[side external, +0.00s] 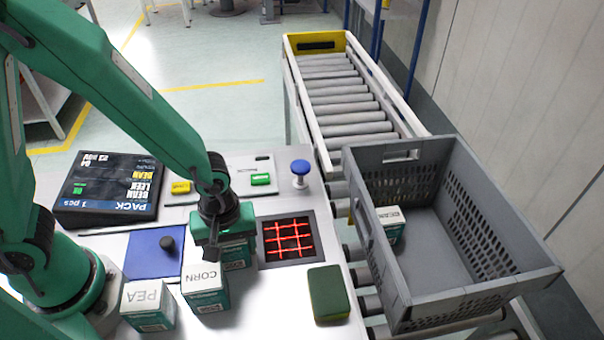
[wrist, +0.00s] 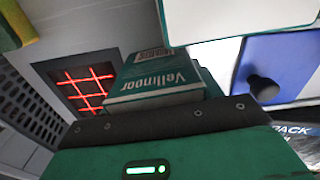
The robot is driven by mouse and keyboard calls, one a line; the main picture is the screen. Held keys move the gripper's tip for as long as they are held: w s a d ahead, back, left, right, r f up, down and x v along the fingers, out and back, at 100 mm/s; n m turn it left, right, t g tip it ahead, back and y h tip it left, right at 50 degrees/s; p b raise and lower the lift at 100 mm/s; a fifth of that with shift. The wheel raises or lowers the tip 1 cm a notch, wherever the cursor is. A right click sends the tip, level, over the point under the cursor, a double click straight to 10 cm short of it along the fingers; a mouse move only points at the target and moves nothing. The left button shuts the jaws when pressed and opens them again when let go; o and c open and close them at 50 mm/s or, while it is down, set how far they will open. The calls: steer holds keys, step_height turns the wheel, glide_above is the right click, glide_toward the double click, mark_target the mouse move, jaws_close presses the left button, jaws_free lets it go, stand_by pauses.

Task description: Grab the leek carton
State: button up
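My gripper (side external: 222,232) is low over the table, at a green-and-white carton (side external: 238,254) behind the CORN carton. That carton's top label is covered by the gripper, so I cannot read whether it is leek. In the wrist view the carton (wrist: 160,90) shows a green side with "Vellinoor" and sits right against the dark edge of my gripper (wrist: 165,122). The fingers are hidden, so I cannot tell whether they are closed on it. No readable LEEK label shows on any carton.
The CORN carton (side external: 204,287) and PEA carton (side external: 148,304) stand close in front. A red-lit grid (side external: 288,239) and a dark green block (side external: 328,293) lie to the right. The grey tote (side external: 490,285) on rollers holds one carton (side external: 390,225). A black display (side external: 110,188) stands behind left.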

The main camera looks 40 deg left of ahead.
steer(key=shift+c, duration=1.3)
steer(key=shift+r, duration=0.15)
steer(key=shift+r, duration=4.9)
